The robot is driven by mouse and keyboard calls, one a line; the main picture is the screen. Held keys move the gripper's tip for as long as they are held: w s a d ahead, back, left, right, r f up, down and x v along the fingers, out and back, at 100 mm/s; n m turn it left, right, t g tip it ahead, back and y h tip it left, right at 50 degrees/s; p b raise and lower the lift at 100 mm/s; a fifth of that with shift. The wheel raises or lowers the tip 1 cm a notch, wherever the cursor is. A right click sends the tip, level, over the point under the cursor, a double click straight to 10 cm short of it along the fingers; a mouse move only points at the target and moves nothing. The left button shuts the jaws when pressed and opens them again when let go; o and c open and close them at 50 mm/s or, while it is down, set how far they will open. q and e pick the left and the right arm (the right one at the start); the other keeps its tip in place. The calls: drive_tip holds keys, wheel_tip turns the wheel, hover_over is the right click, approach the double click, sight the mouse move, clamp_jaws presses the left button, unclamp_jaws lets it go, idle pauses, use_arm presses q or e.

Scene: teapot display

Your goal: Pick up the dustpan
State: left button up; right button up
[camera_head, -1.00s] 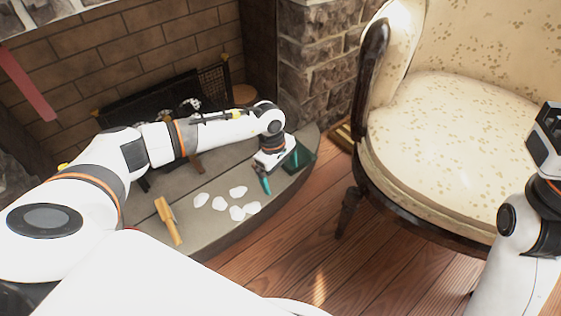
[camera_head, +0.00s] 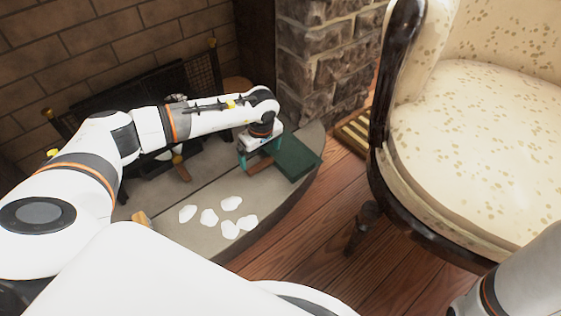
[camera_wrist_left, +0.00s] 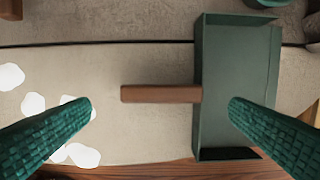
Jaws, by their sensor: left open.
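The dustpan (camera_head: 297,157) is a green open tray with a brown wooden handle (camera_head: 262,165). It lies on the stone hearth near its right end, and the handle points left. In the left wrist view the dustpan (camera_wrist_left: 235,90) sits right of centre and its handle (camera_wrist_left: 160,94) is in the middle. My left gripper (camera_head: 258,160) is above the handle, pointing down. Its teal fingers are spread wide and empty; in the left wrist view the handle shows between the fingertips (camera_wrist_left: 160,108). The handle is not gripped. My right gripper is out of view.
Several white shards (camera_head: 229,203) lie on the hearth (camera_head: 215,245) left of the dustpan. A wooden object (camera_head: 141,220) is partly hidden behind my arm. A cream armchair (camera_head: 480,150) stands at right. The brick fireplace is behind; the wooden floor in front is clear.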

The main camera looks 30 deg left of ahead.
sight(261, 164)
use_arm(q)
drive_tip(key=shift+f, duration=0.2)
drive_tip(key=shift+f+b, duration=0.4)
drive_tip(key=shift+b, duration=0.05)
drive_tip(key=f+b, duration=0.2)
drive_tip(key=f, duration=0.1)
drive_tip(key=f+b, duration=0.1)
drive_tip(key=b, duration=0.1)
drive_tip(key=shift+w+a+f, duration=0.2)
drive_tip(key=shift+w+f, duration=0.05)
drive_tip(key=shift+r, duration=0.1)
drive_tip(key=shift+c, duration=0.2)
drive_tip(key=c, duration=1.2)
